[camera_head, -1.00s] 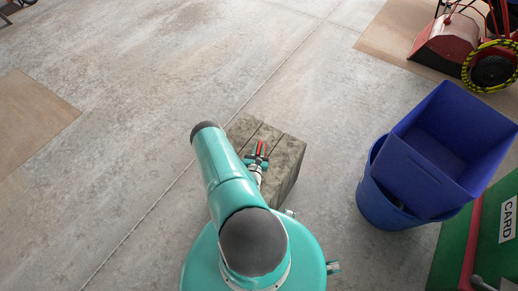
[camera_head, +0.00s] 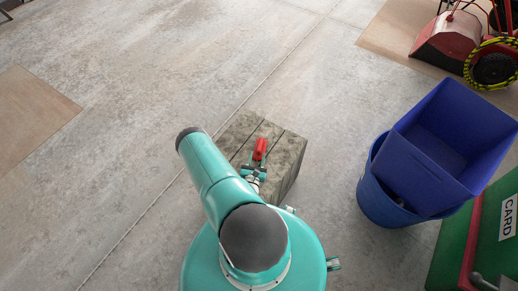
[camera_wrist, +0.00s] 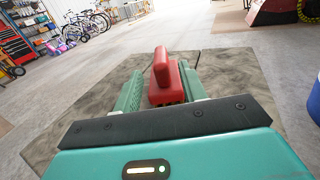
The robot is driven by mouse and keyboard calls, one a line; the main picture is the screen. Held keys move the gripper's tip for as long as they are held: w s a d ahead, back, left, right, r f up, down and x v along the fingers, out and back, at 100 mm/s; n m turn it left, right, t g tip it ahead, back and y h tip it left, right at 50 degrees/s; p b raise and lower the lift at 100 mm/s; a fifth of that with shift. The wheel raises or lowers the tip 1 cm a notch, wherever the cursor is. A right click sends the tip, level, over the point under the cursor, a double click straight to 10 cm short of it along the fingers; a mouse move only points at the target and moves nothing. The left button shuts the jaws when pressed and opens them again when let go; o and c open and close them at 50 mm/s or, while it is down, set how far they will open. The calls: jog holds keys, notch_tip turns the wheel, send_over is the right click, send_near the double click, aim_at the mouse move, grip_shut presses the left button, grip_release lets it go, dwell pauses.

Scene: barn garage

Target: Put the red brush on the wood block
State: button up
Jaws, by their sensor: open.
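The red brush (camera_head: 260,148) rests on top of the wood block (camera_head: 288,150), a weathered block of grey-brown planks on the floor. In the wrist view the brush (camera_wrist: 163,73) has its handle end raised and its base on the block's top (camera_wrist: 226,72). My gripper (camera_head: 255,166) is open, low over the block, just on the near side of the brush. In the wrist view its green fingers (camera_wrist: 160,88) stand on either side of the brush's near end, with a gap visible at the left. My arm hides part of the block's left side.
Blue bins (camera_head: 415,165) stand on the floor to the right of the block. A green container marked CARD (camera_head: 480,235) is at the lower right. A red machine (camera_head: 455,40) stands at the far right. The concrete floor left of and behind the block is clear.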

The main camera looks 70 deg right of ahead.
jog(key=v, duration=0.4)
jog(key=shift+s+a, duration=0.1)
jog(key=shift+a, duration=0.3)
